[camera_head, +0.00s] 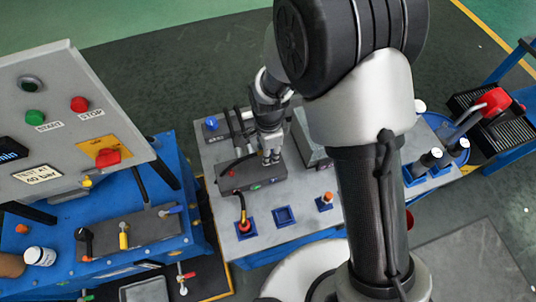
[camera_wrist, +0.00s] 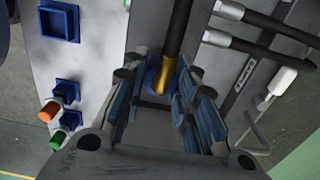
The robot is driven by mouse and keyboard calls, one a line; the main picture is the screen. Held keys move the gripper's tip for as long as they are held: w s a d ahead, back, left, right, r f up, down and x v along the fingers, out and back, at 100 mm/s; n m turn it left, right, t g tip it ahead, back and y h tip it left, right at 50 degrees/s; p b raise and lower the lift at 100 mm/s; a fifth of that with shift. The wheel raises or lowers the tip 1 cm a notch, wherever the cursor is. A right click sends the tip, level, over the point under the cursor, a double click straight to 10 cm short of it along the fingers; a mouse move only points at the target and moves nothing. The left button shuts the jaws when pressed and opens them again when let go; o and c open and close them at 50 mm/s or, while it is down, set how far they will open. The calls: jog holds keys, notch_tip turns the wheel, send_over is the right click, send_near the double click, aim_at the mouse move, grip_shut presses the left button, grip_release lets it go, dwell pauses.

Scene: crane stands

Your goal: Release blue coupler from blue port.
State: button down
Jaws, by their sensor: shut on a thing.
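My gripper (camera_head: 271,157) points down at the dark grey block on the grey bench, by its upper right part. In the wrist view my gripper (camera_wrist: 165,85) has its fingers on both sides of the coupler (camera_wrist: 168,72), a brass-coloured sleeve on a black hose. The fingers are closed on it. A blue ring (camera_wrist: 152,80), seemingly the blue port, shows around the coupler's lower end. The coupler appears to be at the port; whether it is still seated I cannot tell. In the head view, my gripper hides the coupler and port.
Black hoses (camera_wrist: 265,45) lie close on the right in the wrist view. A control panel (camera_head: 70,120) stands at the left.

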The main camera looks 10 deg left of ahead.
jog(key=shift+r+p, duration=1.6)
jog(key=shift+r, duration=0.75)
